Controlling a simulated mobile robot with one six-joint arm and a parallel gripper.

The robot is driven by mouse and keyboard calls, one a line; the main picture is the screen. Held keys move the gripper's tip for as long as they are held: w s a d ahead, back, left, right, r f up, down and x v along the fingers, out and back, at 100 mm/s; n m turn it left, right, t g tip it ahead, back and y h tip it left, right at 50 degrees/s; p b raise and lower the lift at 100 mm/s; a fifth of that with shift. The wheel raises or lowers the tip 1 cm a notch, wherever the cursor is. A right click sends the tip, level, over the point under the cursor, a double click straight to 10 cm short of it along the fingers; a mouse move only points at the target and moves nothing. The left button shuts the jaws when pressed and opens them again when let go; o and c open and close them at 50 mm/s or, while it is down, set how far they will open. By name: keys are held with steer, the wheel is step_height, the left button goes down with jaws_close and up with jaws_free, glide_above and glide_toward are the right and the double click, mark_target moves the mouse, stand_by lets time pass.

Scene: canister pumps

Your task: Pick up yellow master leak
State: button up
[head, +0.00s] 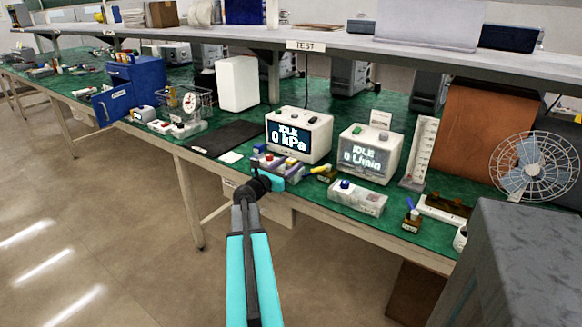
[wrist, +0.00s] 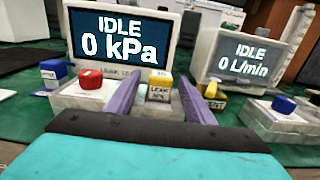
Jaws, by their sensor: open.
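A small block with a yellow top and a pale label reading LEAK (wrist: 158,87) stands upright in the wrist view, between the two purple fingers. It appears to be the yellow master leak. In the head view its yellow top (head: 290,161) shows small, just beyond my gripper. My gripper (wrist: 158,104) is open, with one finger on each side of the block. I cannot tell whether either finger touches it. The block's lower part is hidden by the gripper body. In the head view my gripper (head: 279,167) is at the bench's front edge.
A grey block with a red knob (wrist: 90,79) is close left, beside a blue-topped block (wrist: 53,72). A yellow part marked VENT (wrist: 212,102) is close right, partly behind the finger. The kPa display (head: 300,134) and L/min display (head: 370,152) stand behind.

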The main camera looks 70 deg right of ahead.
steer(key=shift+s+d, duration=0.2)
steer(key=shift+d, duration=0.45)
steer(key=c, duration=1.1)
